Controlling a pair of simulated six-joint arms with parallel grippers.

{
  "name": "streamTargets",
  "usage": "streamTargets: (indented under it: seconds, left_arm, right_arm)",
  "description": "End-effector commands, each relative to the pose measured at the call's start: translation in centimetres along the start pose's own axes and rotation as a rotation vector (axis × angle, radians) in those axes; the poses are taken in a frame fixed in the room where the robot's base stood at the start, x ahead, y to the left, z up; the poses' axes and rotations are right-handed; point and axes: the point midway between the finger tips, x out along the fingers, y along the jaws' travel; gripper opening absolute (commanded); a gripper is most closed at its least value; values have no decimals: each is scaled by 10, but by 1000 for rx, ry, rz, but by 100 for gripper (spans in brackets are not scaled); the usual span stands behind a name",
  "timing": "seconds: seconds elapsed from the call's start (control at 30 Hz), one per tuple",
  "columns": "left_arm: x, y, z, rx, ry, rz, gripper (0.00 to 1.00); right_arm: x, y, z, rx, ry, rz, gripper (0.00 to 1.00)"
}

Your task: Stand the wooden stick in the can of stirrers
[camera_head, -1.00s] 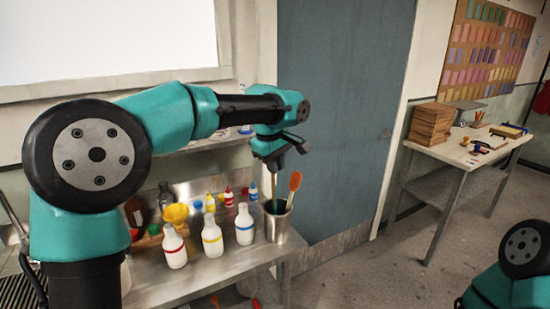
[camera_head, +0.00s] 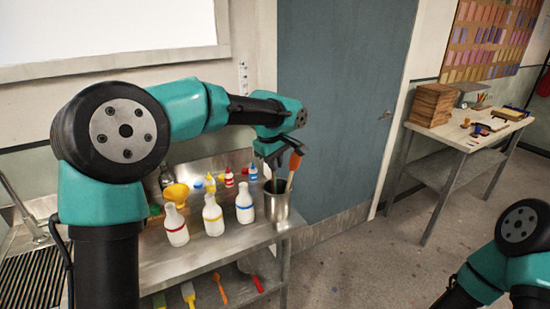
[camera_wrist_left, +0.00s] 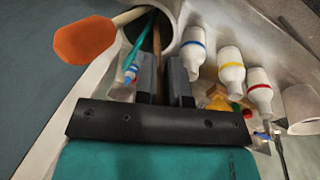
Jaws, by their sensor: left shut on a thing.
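The metal can of stirrers (camera_head: 277,208) stands at the right end of the steel bench; its open mouth also shows in the left wrist view. My left gripper (camera_head: 272,180) points down just above the can, shut on the thin brown wooden stick (camera_wrist_left: 156,42). The stick's lower part reaches into the can mouth; its bottom end is hidden. An orange-headed spatula (camera_head: 295,160) leans in the can beside my gripper; its head is large in the left wrist view (camera_wrist_left: 85,40). A teal-handled stirrer (camera_wrist_left: 140,45) is also in the can, beside my fingers. My right gripper is out of frame.
White bottles with red (camera_head: 175,225), yellow (camera_head: 213,215) and blue (camera_head: 245,207) bands stand left of the can. A yellow funnel (camera_head: 176,193) and small bottles are behind. A lower shelf holds coloured tools. A wooden table (camera_head: 470,140) stands at the far right.

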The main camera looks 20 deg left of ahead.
Motion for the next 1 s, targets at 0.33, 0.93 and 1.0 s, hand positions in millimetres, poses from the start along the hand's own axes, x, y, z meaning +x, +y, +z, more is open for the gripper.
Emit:
streamTargets:
  seconds: [0.33,0.93,1.0]
  left_arm:
    - [7,0,-2,0,0,0,0]
    - [7,0,-1,0,0,0,40]
    - [7,0,-1,0,0,0,40]
  right_arm:
    - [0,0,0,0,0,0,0]
    - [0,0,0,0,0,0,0]
    - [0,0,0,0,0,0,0]
